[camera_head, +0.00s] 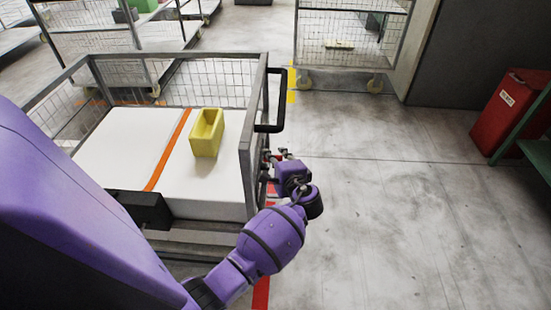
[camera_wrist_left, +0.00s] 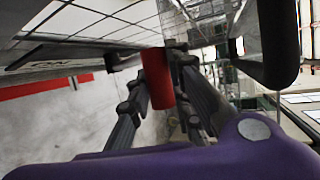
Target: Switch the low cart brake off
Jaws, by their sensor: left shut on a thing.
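The low cart (camera_head: 246,150) has a grey metal frame with wire mesh sides and stands left of centre in the head view. My left gripper (camera_head: 277,156) is at the cart's right end, below its black push handle (camera_head: 282,100). In the left wrist view, its fingers (camera_wrist_left: 160,88) are on both sides of a red cylindrical grip (camera_wrist_left: 157,78), which I take to be the brake lever, and are shut on it. The mesh panel is close beside the fingers. The lever's base and its setting cannot be made out. My right gripper is in neither view.
White foam blocks (camera_head: 125,145) with an orange strap (camera_head: 168,150) and a yellow box (camera_head: 207,133) are on the cart. Another mesh cart (camera_head: 340,50) stands behind. A red bin (camera_head: 505,110) is at the right. The floor (camera_head: 390,220) between is clear.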

